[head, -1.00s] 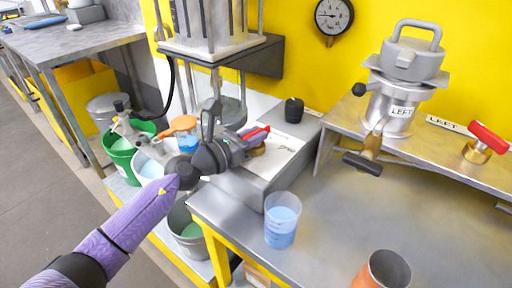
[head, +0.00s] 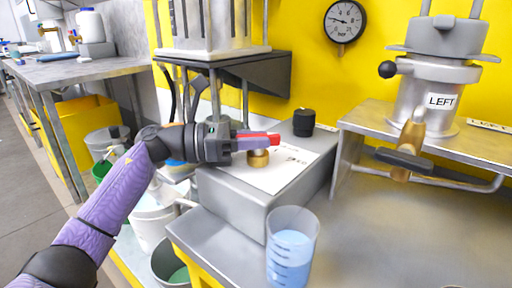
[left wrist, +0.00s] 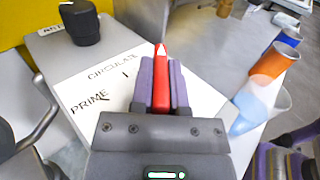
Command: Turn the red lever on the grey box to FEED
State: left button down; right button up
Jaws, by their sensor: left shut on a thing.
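The red lever (head: 262,140) sits on a brass stem (head: 258,158) on top of the grey box (head: 235,205). My left gripper (head: 236,142) reaches in from the left and is shut on the lever. In the left wrist view the lever (left wrist: 161,85) lies between the two purple fingers, its pale-tipped end beyond them. The white label plate (left wrist: 95,90) under it reads CIRCULATE and PRIME. A short mark beside CIRCULATE is visible. My right gripper does not show.
A black knob (head: 304,122) stands at the box's back corner. A clear beaker of blue liquid (head: 291,250) stands close to the box's front right. A steel vessel marked LEFT (head: 432,95) stands on the shelf at right. Buckets stand below left.

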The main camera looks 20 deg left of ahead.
aim_at(255, 134)
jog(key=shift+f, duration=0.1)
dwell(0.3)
pick_arm(q)
jog(key=c, duration=0.6)
grip_release()
notch_tip(255, 134, up, 10)
jog(key=p, duration=0.5)
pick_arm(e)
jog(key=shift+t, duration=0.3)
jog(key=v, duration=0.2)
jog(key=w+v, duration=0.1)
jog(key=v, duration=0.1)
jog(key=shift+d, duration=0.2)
